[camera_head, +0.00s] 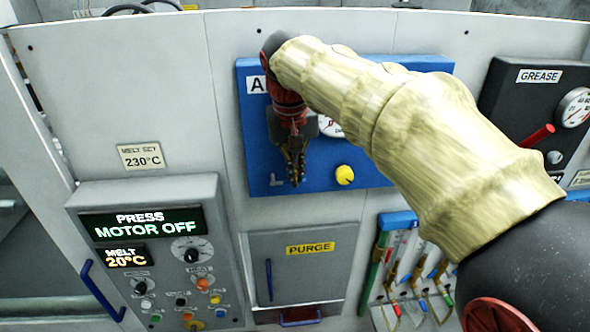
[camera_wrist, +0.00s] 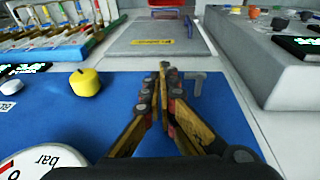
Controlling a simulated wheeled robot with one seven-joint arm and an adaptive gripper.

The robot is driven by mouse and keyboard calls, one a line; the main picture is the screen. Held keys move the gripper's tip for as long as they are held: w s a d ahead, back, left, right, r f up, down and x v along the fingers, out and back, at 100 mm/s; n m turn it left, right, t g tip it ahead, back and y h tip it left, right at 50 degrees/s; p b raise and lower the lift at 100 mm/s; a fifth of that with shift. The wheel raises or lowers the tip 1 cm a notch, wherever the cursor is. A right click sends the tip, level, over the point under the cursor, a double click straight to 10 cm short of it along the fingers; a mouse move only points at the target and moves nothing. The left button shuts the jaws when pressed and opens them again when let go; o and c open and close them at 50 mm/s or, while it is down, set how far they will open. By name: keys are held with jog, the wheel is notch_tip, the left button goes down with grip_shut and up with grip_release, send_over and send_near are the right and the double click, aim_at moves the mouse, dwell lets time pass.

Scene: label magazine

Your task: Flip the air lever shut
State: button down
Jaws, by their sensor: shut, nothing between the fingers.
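The blue air panel (camera_head: 320,180) is on the white wall, its label mostly covered by my arm; only an "A" shows. My gripper (camera_head: 295,178) is shut and empty, pointing down in front of the panel's left part. In the wrist view the closed fingertips (camera_wrist: 164,70) are over the blue panel (camera_wrist: 225,110). A small grey angled mark or part (camera_wrist: 196,82) is just right of the fingertips; I cannot tell if it is raised. I cannot clearly make out the air lever; my gripper may hide it. A yellow knob (camera_head: 345,175) is right of the gripper.
A pressure gauge (camera_wrist: 40,165) is on the panel, partly covered by my arm in the head view. Below are a PURGE door (camera_head: 285,275) and a control box (camera_head: 150,260) with knobs. A dark GREASE panel (camera_head: 510,100) with a red lever (camera_head: 537,136) is at right.

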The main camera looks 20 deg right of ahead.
jog(key=d+p+v, duration=0.1)
jog(key=d+v, duration=0.1)
jog(key=v, duration=1.2)
jog(key=s+f+t+b, duration=0.1)
jog(key=s+f+b, duration=0.6)
jog(key=f, duration=1.1)
jog(key=s+f+n+t+y+b, duration=0.1)
jog(key=s+f+b, duration=0.6)
jog(key=f+b, duration=0.6)
jog(key=s+f+n+t+b, duration=0.1)
jog(key=s+f+b, duration=0.7)
jog(key=f, duration=1.6)
jog(key=shift+a+f+t+b, duration=0.2)
jog(key=shift+a+t+b, duration=0.15)
jog(key=shift+b, duration=0.9)
jog(key=c, duration=2.6)
grip_release()
